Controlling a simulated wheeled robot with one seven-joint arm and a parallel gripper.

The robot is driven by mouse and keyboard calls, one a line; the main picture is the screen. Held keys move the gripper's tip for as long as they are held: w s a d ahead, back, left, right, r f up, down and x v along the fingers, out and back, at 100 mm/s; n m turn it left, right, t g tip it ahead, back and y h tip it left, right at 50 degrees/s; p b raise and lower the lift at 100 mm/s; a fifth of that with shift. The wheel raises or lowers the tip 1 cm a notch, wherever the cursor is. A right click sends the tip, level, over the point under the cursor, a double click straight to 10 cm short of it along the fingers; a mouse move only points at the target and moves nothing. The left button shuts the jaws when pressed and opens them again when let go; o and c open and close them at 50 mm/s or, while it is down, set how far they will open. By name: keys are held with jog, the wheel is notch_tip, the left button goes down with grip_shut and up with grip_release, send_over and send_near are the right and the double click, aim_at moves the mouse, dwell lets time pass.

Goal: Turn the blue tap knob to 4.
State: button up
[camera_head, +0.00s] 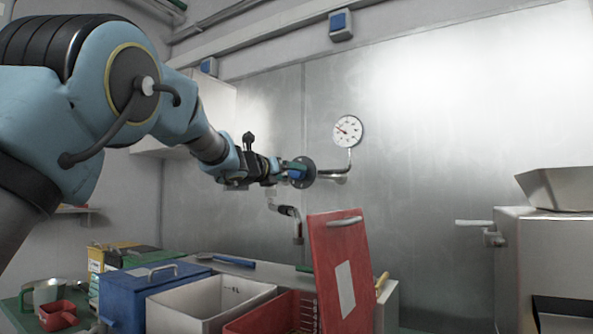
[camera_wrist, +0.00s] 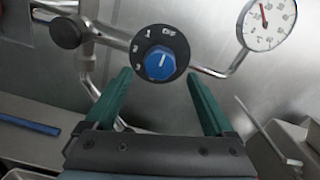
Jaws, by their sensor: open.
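The blue tap knob (camera_wrist: 158,64) sits on a round black dial (camera_wrist: 180,45) on a metal pipe. In the wrist view its white mark points up, roughly towards OFF; 1, 2 and 3 run down the dial's left side. I cannot make out a 4. My gripper (camera_wrist: 158,74) has green fingers spread wide, one on each side of the knob in the picture, with nothing between them that I can see gripped. In the head view the knob (camera_head: 297,171) is right at my gripper's tip (camera_head: 284,170); contact cannot be told.
A pressure gauge (camera_head: 348,131) is on the wall above the pipe; its red needle shows in the wrist view. A black round handle (camera_wrist: 66,33) is left of the dial.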

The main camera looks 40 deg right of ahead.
aim_at(295, 173)
jog(key=shift+p+x, duration=0.95)
jog(key=shift+x, duration=1.65)
jog(key=shift+c, duration=0.2)
jog(key=c, duration=1.3)
